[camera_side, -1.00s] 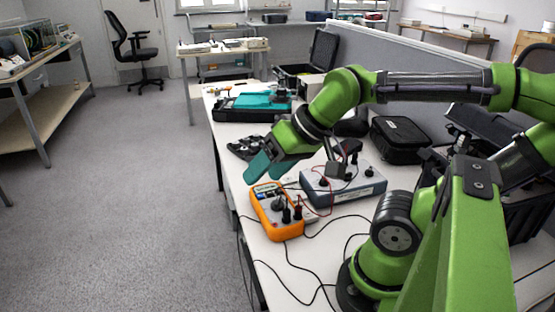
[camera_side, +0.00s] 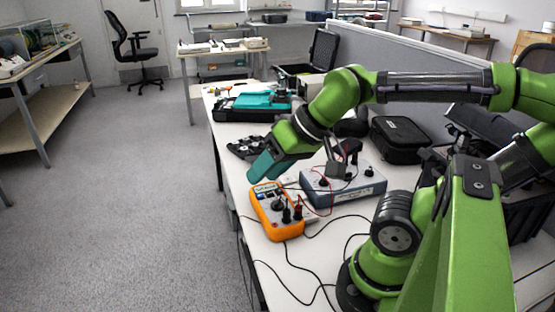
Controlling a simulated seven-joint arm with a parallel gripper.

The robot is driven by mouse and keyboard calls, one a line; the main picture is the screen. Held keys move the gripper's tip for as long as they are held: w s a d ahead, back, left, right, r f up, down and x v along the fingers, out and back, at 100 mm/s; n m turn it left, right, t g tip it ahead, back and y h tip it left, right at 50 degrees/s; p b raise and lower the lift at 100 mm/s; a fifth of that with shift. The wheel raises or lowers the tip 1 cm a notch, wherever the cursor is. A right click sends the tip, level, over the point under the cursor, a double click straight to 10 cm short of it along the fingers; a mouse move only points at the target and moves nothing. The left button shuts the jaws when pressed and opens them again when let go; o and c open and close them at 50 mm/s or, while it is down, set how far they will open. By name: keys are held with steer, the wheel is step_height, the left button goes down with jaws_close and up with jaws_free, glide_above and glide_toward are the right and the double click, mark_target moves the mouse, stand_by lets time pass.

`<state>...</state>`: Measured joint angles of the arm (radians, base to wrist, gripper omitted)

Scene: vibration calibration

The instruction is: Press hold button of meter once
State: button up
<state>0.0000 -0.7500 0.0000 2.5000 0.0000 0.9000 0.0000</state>
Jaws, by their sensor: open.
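The orange meter (camera_side: 280,231) lies on the white table near its left edge. Its dial and dark plugs show, with leads running from it. Its display and button area is at the far end, and I cannot make out the hold button. My gripper (camera_side: 262,174) has teal fingers pointing down just above and behind the meter's far end. The fingers overlap in this view, so the gap between them is hidden. The gripper is open, and nothing shows in it. I cannot tell whether a fingertip touches the meter.
A grey box (camera_side: 352,192) with black knobs and leads stands right of the meter. A dark device (camera_side: 243,148) lies behind my gripper. A teal-and-black case (camera_side: 255,104) and a black case (camera_side: 401,138) stand farther back. Loose cables (camera_side: 290,262) cross the front of the table.

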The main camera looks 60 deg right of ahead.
jaws_close()
stand_by(1.4)
